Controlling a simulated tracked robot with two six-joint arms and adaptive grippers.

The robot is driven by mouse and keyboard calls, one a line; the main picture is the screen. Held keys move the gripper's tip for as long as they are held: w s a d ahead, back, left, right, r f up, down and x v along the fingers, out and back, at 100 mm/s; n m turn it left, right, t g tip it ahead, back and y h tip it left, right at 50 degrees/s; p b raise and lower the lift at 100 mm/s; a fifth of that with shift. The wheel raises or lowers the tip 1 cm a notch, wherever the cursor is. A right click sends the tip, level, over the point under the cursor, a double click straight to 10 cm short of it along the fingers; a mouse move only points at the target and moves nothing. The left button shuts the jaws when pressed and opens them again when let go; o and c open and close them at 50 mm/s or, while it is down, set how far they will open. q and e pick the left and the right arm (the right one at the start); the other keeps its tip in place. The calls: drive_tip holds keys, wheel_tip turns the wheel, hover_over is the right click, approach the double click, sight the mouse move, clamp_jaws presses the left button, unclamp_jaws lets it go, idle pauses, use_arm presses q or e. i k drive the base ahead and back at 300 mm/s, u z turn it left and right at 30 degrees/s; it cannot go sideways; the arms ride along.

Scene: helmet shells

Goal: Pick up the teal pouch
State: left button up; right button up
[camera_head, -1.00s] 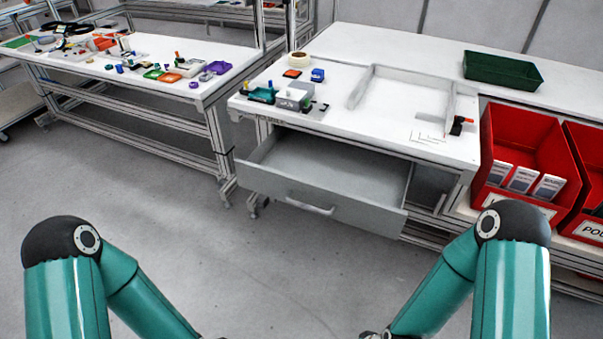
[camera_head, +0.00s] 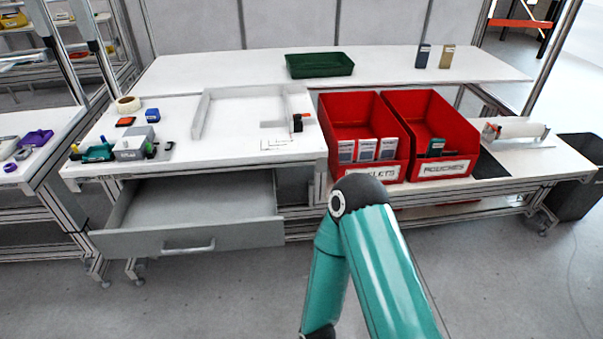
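The red bin with a label that seems to read "POUCHES" (camera_head: 447,169) stands on the right part of the bench. A small dark teal item (camera_head: 436,147) stands inside it near the front wall; it may be the teal pouch, but it is too small to be sure. My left arm and gripper are out of view.
A second red bin (camera_head: 342,176) holding several white-grey packs stands just left. An open drawer (camera_head: 190,238) juts out at left. A roll holder (camera_head: 515,131) and a dark waste bin (camera_head: 579,175) are at right.

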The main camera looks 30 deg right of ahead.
sight(435, 146)
drive_tip(key=u, duration=1.2)
drive_tip(key=i, duration=0.15)
drive_tip(key=z, duration=3.05)
drive_tip(key=k, duration=0.85)
drive_tip(key=z, duration=0.15)
drive_tip(key=i, duration=0.85)
drive_tip(key=z, duration=0.5)
